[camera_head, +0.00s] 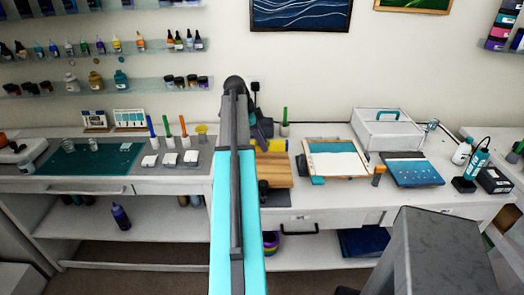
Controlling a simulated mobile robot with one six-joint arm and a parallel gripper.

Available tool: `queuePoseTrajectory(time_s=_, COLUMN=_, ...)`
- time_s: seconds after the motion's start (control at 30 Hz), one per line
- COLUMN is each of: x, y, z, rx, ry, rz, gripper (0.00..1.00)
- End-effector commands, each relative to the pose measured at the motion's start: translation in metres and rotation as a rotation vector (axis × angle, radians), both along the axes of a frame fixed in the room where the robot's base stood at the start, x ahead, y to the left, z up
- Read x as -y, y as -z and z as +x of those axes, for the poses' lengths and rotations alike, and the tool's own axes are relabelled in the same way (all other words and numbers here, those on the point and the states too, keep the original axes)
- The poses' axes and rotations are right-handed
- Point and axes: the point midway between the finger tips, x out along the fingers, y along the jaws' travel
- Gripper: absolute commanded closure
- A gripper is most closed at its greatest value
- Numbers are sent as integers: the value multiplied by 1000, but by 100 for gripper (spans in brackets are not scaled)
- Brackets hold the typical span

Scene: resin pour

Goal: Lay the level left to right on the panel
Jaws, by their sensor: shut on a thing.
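The wooden panel (276,171) lies on the white bench just right of my raised arm, which hides its left side. A yellow bar (273,146), which looks like the level, shows at the panel's back edge, running left to right. Its left part is hidden behind my arm. My gripper (263,134), dark and mostly hidden by my arm, is directly above the yellow bar and shut on it. I cannot tell whether the bar touches the panel or is held just above it.
Right of the panel are a framed board with a white sheet (337,162), a blue panel (411,170) and a white box (387,130). A green-handled tool (285,121) stands behind. Left are a teal mat (80,160) and several sticks in white holders. A dark cup (263,188) is near the front edge.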

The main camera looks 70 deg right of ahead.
Motion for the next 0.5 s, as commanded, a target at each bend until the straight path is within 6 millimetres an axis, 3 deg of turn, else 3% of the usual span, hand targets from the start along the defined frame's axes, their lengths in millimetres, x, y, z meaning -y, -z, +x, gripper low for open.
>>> queuePoseTrajectory(time_s=0.23, x=0, y=5, z=0, rx=0, ry=0, rz=1, gripper=100)
queuePoseTrajectory(time_s=0.5, x=-1, y=29, z=0, rx=0, ry=0, rz=1, gripper=100)
